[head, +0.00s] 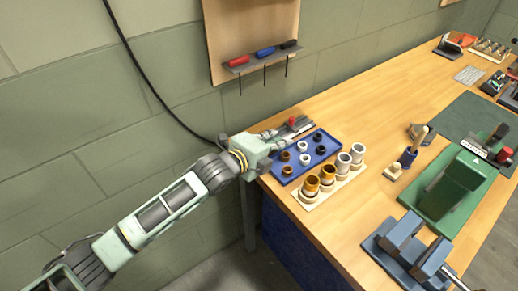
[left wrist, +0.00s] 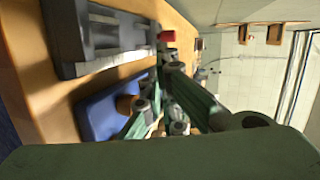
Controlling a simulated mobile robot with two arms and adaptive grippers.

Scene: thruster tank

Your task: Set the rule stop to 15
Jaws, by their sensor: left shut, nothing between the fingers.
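The rule (head: 299,128) is a grey strip near the wall-side edge of the bench, with a small red knob (head: 291,121) on its stop. In the left wrist view the grey rule body (left wrist: 95,40) lies at upper left, and the red knob (left wrist: 167,37) is at its right end. My left gripper (head: 279,142) is shut and empty beside the rule. Its fingers (left wrist: 161,75) point toward the red knob; I cannot tell whether they touch it. The scale numbers are too small to read. My right gripper is in neither view.
A blue tray (head: 283,179) with several small cups lies just in front of the rule. A screwdriver board (head: 265,62) hangs behind. Right are a green device (head: 445,195) and blue vise (head: 395,245).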

